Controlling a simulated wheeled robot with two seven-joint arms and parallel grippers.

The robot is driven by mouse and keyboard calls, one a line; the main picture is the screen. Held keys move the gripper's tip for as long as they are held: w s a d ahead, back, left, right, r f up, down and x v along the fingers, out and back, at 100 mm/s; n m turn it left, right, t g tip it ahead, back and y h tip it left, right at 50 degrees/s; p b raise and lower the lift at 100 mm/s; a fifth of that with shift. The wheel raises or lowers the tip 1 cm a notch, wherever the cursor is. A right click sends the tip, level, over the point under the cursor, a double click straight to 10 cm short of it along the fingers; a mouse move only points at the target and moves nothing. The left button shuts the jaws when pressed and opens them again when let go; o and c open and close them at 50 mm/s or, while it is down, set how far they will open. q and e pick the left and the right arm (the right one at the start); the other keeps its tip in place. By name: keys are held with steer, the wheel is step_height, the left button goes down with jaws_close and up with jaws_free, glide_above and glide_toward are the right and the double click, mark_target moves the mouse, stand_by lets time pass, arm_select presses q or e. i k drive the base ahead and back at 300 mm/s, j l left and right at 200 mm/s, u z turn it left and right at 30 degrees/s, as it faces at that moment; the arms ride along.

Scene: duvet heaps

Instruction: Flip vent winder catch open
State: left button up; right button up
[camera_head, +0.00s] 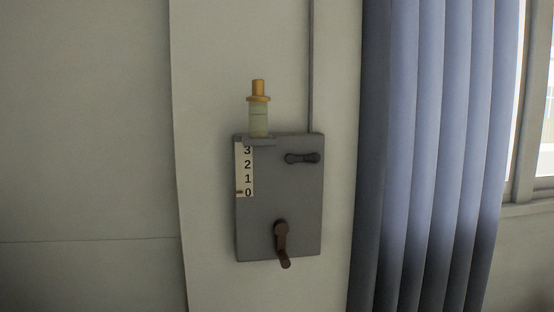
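The vent winder is a grey box (276,225) on the wall, in the middle of the head view. A small dark catch (302,158) lies about level near the box's upper right. A brown crank handle (281,243) hangs down at the lower middle of the box. A white number strip (244,170) runs down the left side, reading 3, 2, 1, 0 from top to bottom, with a small pointer beside the 0. Neither of my grippers is in view.
A small bottle with a gold top (258,110) stands on the box's top edge at the left. A thin rod (311,65) runs up the wall from the box. A blue curtain (430,150) hangs close on the right, beside a window (546,110). The wall at left is bare.

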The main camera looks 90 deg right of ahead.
mark_target(314, 158)
steer(key=z, duration=2.9)
